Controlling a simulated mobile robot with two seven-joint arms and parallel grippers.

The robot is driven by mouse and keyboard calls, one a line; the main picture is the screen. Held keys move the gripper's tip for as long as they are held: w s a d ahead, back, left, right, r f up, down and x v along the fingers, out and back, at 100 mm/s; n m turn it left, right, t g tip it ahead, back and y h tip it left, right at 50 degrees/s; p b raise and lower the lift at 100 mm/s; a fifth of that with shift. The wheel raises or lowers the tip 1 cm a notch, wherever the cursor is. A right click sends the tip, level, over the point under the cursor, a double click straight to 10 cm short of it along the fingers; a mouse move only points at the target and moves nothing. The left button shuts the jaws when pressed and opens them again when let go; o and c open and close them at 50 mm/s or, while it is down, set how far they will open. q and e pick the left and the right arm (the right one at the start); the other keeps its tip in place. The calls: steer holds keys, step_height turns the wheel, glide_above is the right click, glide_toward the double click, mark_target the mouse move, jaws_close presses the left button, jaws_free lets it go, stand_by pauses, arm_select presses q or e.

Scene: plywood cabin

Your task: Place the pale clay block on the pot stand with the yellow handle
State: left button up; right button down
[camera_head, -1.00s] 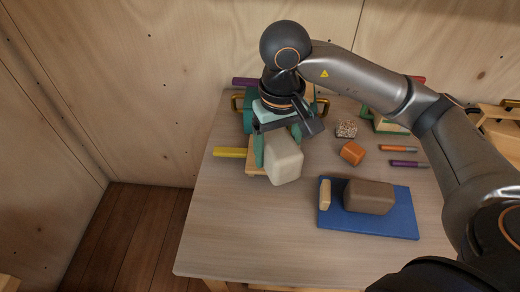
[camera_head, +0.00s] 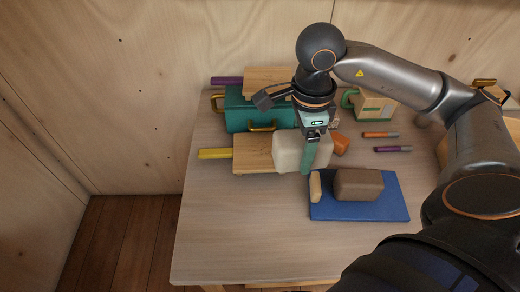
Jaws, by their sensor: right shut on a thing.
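The pale clay block (camera_head: 289,153) is a cream, rounded block in my right gripper (camera_head: 307,152). One teal finger shows on its right side; the other finger is hidden. The pot stand with the yellow handle (camera_head: 250,153) is a light wooden board, with its yellow handle (camera_head: 215,153) pointing left. The block overlaps the right end of this board in the picture. I cannot tell whether it touches the board or hangs above it. My left gripper is not in view.
A teal box (camera_head: 240,115) with brass handles stands behind. Another wooden stand (camera_head: 265,78) with a purple handle is at the back. A blue mat (camera_head: 360,211) holds a brown block (camera_head: 358,184) and a small tan piece (camera_head: 315,186). An orange block (camera_head: 341,144) is close on the right.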

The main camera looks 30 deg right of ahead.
steer(key=shift+s+d+m, duration=0.1)
steer(key=shift+d+m, duration=0.05)
steer(key=shift+m, duration=0.25)
steer(key=shift+w, duration=0.2)
steer(key=w+f+p, duration=0.1)
steer(key=w+f, duration=0.2)
steer(key=w, duration=0.5)
glide_toward(260, 158)
steer(key=shift+s+f, duration=0.55)
steer(key=shift+s, duration=0.15)
steer(key=shift+w+f, duration=0.65)
steer(key=shift+f, duration=0.2)
step_height(260, 158, down, 3)
steer(key=shift+r+p, duration=0.1)
steer(key=shift+p, duration=0.45)
